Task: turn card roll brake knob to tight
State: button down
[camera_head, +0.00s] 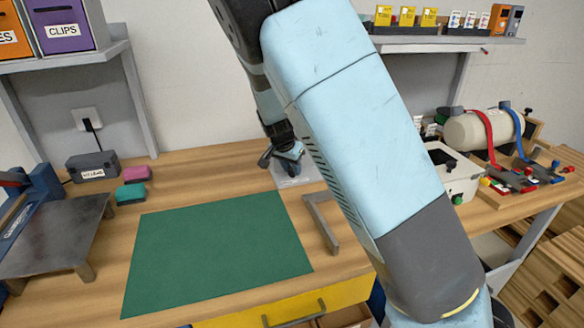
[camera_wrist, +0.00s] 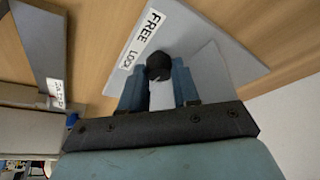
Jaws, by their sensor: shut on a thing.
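In the wrist view a dark round knob (camera_wrist: 158,67) sits between the blue fingers of my gripper (camera_wrist: 159,88), which is shut on it. The knob is on a light grey plate (camera_wrist: 215,65). A white label (camera_wrist: 144,37) on the plate reads FREE and LOCK. The fingers hide part of the knob, and I cannot tell which way it points. In the head view my gripper (camera_head: 290,157) reaches down over the pale plate (camera_head: 299,176) near the back of the bench, and the knob cannot be made out.
A green mat (camera_head: 215,252) covers the front middle of the bench. A grey angled bar (camera_head: 321,222) lies right of it. Pink and green blocks (camera_head: 132,183) are at left. A white box (camera_head: 450,170) and a cream cylinder with straps (camera_head: 480,130) stand at right.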

jog(key=shift+m, duration=0.3)
jog(key=c, duration=0.8)
grip_release()
jog(key=v, duration=1.3)
jog(key=shift+a+r, duration=0.25)
jog(key=shift+r, duration=0.15)
